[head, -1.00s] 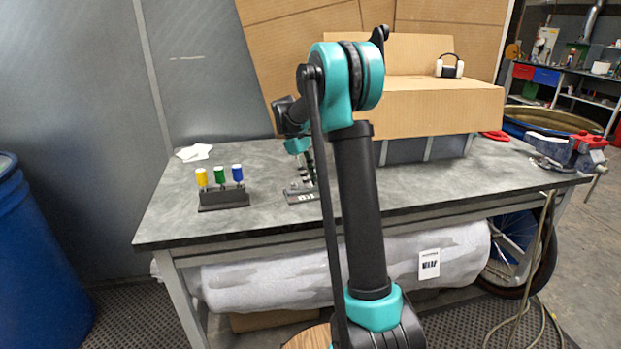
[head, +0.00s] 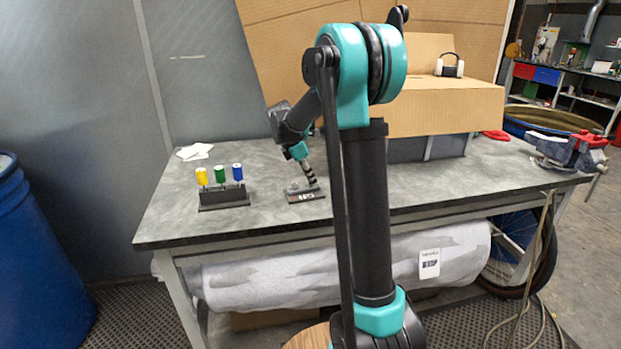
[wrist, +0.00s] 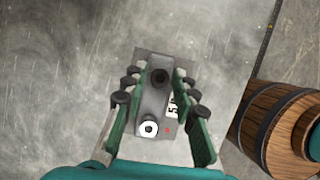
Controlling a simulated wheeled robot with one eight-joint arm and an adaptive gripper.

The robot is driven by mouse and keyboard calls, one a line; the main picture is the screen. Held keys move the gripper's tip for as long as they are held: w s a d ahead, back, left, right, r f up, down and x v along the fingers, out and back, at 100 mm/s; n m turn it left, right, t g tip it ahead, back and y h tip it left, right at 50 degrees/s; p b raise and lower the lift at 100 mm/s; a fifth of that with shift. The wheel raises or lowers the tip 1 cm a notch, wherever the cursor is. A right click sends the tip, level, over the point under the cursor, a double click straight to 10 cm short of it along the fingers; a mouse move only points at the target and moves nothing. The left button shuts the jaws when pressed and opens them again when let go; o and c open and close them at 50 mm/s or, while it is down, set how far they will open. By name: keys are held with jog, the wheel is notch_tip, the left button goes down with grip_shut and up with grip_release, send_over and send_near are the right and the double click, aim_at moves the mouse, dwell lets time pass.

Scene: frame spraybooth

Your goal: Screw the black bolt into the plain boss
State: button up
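The fixture (wrist: 152,103) is a grey block on a dark base with a partly covered label; it also shows on the bench in the head view (head: 305,194). A round black piece (wrist: 160,77) sits at its far end, seen end-on; I cannot tell whether it is the black bolt or a dark bore. A pale ring with a dark centre (wrist: 150,129) is at the near end, a red dot beside it. My gripper (wrist: 159,85) is open above the fixture, its fingers apart on either side of the black piece. It also shows in the head view (head: 311,180).
A black rack (head: 224,198) with yellow, green and blue-topped pieces stands left of the fixture. A cardboard box (head: 440,105) is at the back right, a vise (head: 572,150) at the right end. The grey bench (head: 270,215) is clear around the fixture.

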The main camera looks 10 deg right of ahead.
jog(key=n+t, duration=0.1)
jog(key=n, duration=0.2)
jog(key=n+t+y, duration=0.1)
jog(key=n, duration=0.3)
jog(key=shift+s+d, duration=0.15)
jog(key=shift+s, duration=0.05)
jog(key=n, duration=0.2)
jog(key=n+t+y, duration=0.1)
jog(key=n, duration=0.1)
jog(key=shift+d+t, duration=0.1)
jog(key=shift+t, duration=0.2)
jog(key=shift+n+y, duration=0.6)
jog(key=shift+n, duration=0.6)
grip_shut()
jog(key=m+h, duration=0.1)
jog(key=m, duration=0.3)
jog(key=shift+h, duration=0.3)
jog(key=shift+m, duration=0.3)
jog(key=shift+g, duration=0.4)
jog(key=m+g+h, duration=0.1)
jog(key=m, duration=0.3)
jog(key=shift+w+m, duration=0.15)
jog(key=shift+m, duration=0.15)
